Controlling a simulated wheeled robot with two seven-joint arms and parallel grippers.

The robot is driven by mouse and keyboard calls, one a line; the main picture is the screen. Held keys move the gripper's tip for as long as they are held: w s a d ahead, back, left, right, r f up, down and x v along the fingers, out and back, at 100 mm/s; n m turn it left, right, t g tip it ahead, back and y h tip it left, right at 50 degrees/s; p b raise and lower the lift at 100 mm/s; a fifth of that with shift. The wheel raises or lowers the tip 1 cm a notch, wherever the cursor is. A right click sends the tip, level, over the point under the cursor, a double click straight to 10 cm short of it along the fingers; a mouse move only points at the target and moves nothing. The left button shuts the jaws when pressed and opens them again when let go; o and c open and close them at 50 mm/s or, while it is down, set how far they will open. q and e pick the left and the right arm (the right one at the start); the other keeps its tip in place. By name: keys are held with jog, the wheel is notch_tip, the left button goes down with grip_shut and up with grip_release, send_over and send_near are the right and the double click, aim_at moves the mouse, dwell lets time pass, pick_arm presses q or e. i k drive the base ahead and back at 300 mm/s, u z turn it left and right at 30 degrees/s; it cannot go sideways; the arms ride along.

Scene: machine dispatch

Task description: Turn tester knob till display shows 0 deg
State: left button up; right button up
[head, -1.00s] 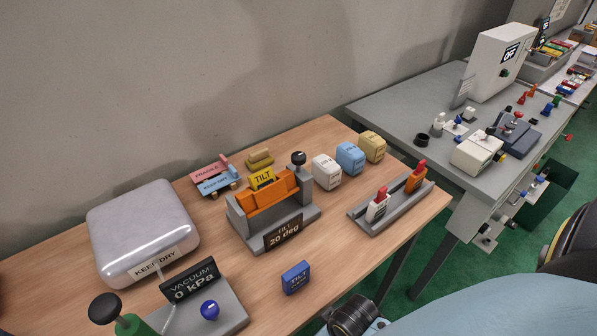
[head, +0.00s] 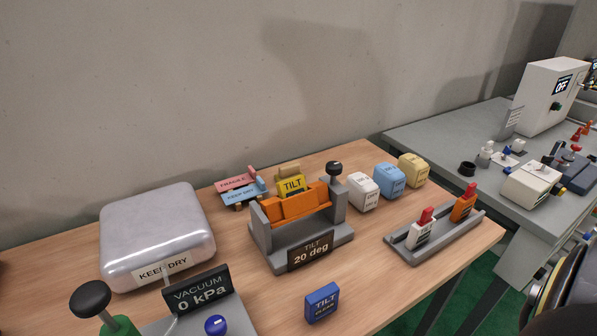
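The tilt tester (head: 299,232) stands on the wooden table, a grey frame with an orange cradle (head: 296,203) holding a yellow TILT block (head: 292,187). Its black display (head: 311,252) reads "TILT 20 deg". A black round knob (head: 334,168) sits on top of the tester's right post. Neither of my grippers shows in the head view.
A blue TILT CLEAN block (head: 322,302) lies in front of the tester. White, blue and yellow blocks (head: 388,180) stand right of the knob. A silver KEEP DRY case (head: 156,233) and vacuum unit (head: 202,290) are at left.

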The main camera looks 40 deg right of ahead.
aim_at(334, 169)
jog(key=u, duration=1.75)
jog(key=k, duration=0.95)
jog(key=z, duration=1.45)
